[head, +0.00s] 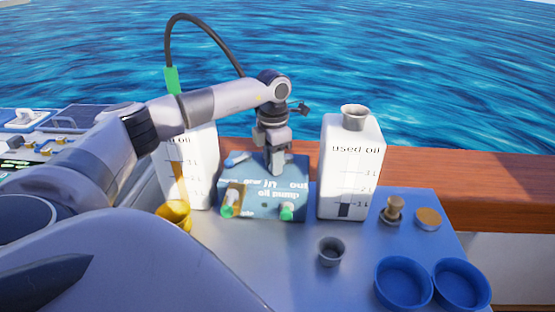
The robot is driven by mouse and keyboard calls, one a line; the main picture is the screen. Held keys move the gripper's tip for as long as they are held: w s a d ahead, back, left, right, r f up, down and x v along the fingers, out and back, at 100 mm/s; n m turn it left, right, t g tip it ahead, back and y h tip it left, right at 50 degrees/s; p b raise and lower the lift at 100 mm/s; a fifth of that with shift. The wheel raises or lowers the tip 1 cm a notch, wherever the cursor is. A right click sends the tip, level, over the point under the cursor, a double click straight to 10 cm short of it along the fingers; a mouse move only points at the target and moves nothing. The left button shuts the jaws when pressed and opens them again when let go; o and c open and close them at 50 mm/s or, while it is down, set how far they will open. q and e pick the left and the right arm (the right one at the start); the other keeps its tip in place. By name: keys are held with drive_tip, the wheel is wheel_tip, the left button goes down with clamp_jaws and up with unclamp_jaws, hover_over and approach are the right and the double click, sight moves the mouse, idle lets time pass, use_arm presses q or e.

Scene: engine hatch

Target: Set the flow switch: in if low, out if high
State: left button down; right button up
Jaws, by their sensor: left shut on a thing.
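The blue oil pump box (262,203) stands on the blue-grey worktop, with "in" and "out" lettering on its top. My left gripper (277,168) points down onto the top of the box, shut on the flow switch between those words. The fingers hide the switch, so I cannot tell its setting. The left white used oil container (203,165) shows a tall brown level strip, partly behind my arm. The right used oil container (350,155) shows a short dark strip near its bottom. My right gripper is not in view.
A black hose (205,27) with a green end arches behind my arm. A yellow cup (174,213), a grey cup (331,250), a brass-topped fitting (392,209), an orange-topped cap (428,218) and two blue bowls (376,285) (488,290) are on the worktop. A wooden rail (470,177) runs behind.

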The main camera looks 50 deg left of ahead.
use_arm(q)
drive_tip(key=shift+w+a+m, duration=0.1)
drive_tip(key=shift+a+m, duration=0.25)
drive_tip(key=shift+m, duration=0.45)
drive_tip(key=shift+r, duration=0.1)
drive_tip(key=c, duration=0.9)
unclamp_jaws()
wheel_tip(320, 180, up, 7)
drive_tip(key=shift+r, duration=0.1)
